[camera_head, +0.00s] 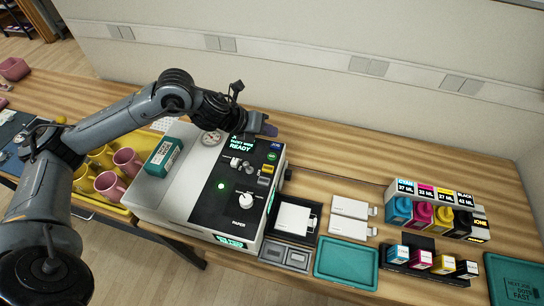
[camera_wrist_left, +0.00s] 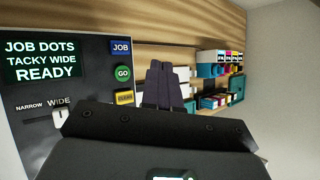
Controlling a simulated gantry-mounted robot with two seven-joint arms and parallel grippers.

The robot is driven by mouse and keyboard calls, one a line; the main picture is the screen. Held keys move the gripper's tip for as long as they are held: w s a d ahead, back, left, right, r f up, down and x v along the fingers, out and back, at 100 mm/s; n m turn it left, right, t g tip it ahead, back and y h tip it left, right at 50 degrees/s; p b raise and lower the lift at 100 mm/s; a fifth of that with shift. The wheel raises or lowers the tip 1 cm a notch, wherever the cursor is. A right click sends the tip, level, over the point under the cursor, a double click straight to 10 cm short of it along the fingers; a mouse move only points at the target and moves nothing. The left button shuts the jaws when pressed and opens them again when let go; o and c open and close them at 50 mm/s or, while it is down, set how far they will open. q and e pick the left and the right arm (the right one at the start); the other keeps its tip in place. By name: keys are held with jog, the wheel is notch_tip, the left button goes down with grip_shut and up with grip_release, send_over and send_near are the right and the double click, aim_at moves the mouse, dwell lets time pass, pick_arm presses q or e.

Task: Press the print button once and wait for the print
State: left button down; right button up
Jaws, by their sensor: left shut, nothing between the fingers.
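The white mug press (camera_head: 180,190) stands on the wooden bench with a black control panel (camera_head: 221,205) on top. Its screen (camera_wrist_left: 40,60) reads "JOB DOTS TACKY WIDE READY". Along the panel's right edge are a blue JOB button (camera_wrist_left: 122,47), a green round GO button (camera_wrist_left: 123,72) and a yellow button (camera_wrist_left: 124,97). The green button also shows in the head view (camera_head: 271,156). My left gripper (camera_head: 270,131) is shut and empty, over the panel's far right corner, beyond the blue button. In the wrist view its fingertips (camera_wrist_left: 165,86) appear right of the buttons, apart from them.
Pink mugs (camera_head: 110,184) sit in a yellow tray left of the press. A teal box (camera_head: 163,155) and a gauge (camera_head: 211,138) are on the press top. Right of it are a black tray (camera_head: 313,234), a teal tray (camera_head: 346,264) and ink bottles (camera_head: 421,214). The bench behind is clear.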

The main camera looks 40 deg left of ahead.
aim_at(269, 157)
pick_arm(q)
jog(key=shift+f+b, duration=3)
jog(key=shift+f, duration=0.9)
jog(key=shift+f, duration=0.15)
jog(key=shift+f+b, duration=0.3)
jog(key=shift+b, duration=0.1)
